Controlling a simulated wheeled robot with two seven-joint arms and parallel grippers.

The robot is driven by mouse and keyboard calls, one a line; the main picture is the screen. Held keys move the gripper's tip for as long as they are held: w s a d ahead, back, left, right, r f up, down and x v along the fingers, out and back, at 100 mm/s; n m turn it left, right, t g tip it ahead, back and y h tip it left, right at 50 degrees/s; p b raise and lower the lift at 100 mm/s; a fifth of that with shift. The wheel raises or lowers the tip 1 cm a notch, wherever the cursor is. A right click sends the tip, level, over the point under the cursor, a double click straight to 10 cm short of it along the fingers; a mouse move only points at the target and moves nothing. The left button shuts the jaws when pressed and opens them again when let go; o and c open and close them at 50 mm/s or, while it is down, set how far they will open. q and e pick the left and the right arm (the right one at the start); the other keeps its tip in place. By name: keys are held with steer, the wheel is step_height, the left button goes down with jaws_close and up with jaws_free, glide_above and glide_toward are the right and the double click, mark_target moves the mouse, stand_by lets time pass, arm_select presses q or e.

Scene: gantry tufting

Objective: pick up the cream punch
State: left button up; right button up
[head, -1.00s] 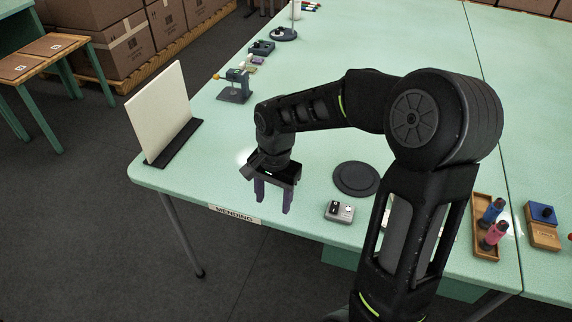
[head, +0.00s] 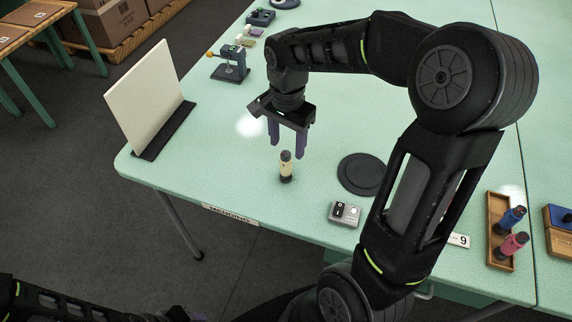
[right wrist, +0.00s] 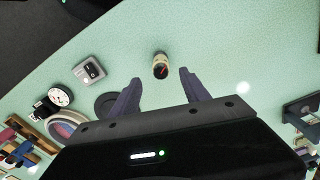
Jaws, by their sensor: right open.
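The cream punch (head: 286,167) stands upright on the pale green table, a small cream cylinder with a dark top and dark lower band. In the right wrist view its top end (right wrist: 160,66) shows just ahead of the gap between the fingers. My right gripper (head: 287,151) is open and empty, its purple fingers pointing down, just above and behind the punch in the head view. The fingers also show spread in the right wrist view (right wrist: 160,79). My left arm shows at the bottom left of the head view; its gripper is mostly cut off there.
A dark round disc (head: 362,174) and a grey switch box (head: 344,213) lie right of the punch. A wooden tray (head: 499,259) holds blue and pink punches. A cream panel (head: 150,98) stands at left. The table's front edge, with a MENDING label (head: 230,214), is near.

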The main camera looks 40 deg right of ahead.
mark_target(286, 162)
steer(key=shift+f, duration=1.3)
step_height(286, 162, down, 5)
steer(key=shift+w+a+f+p, duration=0.1)
steer(key=shift+p, duration=0.6)
steer(key=shift+c, duration=0.2)
jaws_close()
